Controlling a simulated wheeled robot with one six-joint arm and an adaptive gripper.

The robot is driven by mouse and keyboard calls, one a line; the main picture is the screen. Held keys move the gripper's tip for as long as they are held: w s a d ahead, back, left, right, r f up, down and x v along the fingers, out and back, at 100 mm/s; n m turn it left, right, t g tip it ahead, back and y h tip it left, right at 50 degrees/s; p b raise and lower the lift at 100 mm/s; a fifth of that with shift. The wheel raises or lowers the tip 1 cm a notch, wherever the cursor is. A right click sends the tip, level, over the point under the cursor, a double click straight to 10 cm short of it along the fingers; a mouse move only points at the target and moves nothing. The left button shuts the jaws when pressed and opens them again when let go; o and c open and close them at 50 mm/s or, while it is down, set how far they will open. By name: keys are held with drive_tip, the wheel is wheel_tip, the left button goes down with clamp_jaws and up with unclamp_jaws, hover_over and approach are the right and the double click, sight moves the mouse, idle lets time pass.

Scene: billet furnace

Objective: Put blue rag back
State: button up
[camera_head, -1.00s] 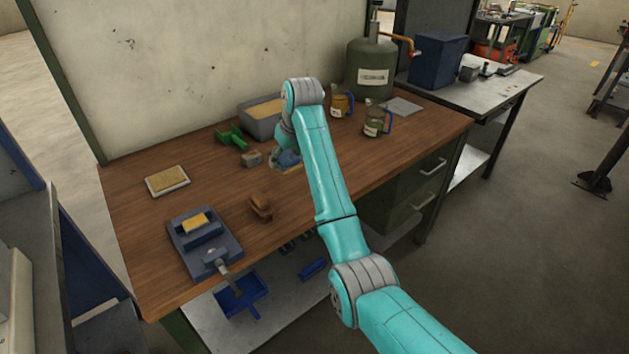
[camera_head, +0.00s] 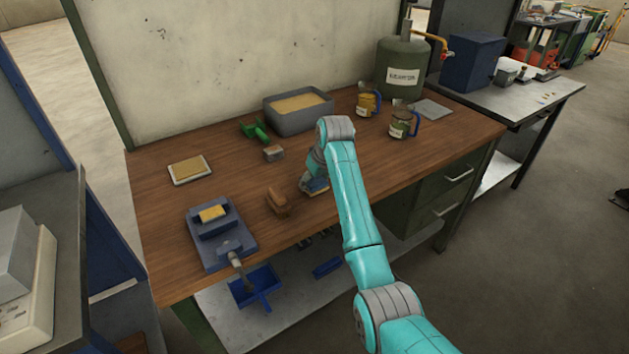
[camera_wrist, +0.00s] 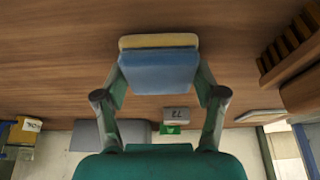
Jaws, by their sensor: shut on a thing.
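My gripper (camera_wrist: 160,84) is shut on a blue folded piece that looks like the blue rag (camera_wrist: 158,70); a finger presses on each side. A tan layer (camera_wrist: 158,41) lies along its far edge in the wrist view. I cannot tell whether it belongs to the rag. In the head view the blue rag (camera_head: 311,185) shows only partly beneath my wrist, low over the wooden bench (camera_head: 165,235), right of a brown wooden brush-like piece (camera_head: 278,202). I cannot tell whether it touches the bench top.
A grey tray (camera_head: 298,120) with tan filling, a green tool (camera_head: 254,131) and a small grey block (camera_head: 273,153) stand behind. Two jugs (camera_head: 368,102) (camera_head: 404,122) are at right. A blue device (camera_head: 220,236) and a white-edged pad (camera_head: 190,170) are at left.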

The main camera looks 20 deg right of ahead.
drive_tip(key=shift+f, duration=0.2)
drive_tip(key=o, duration=1)
drive_tip(key=v, duration=1.2)
drive_tip(key=shift+r, duration=0.1)
drive_tip(key=shift+s, duration=0.15)
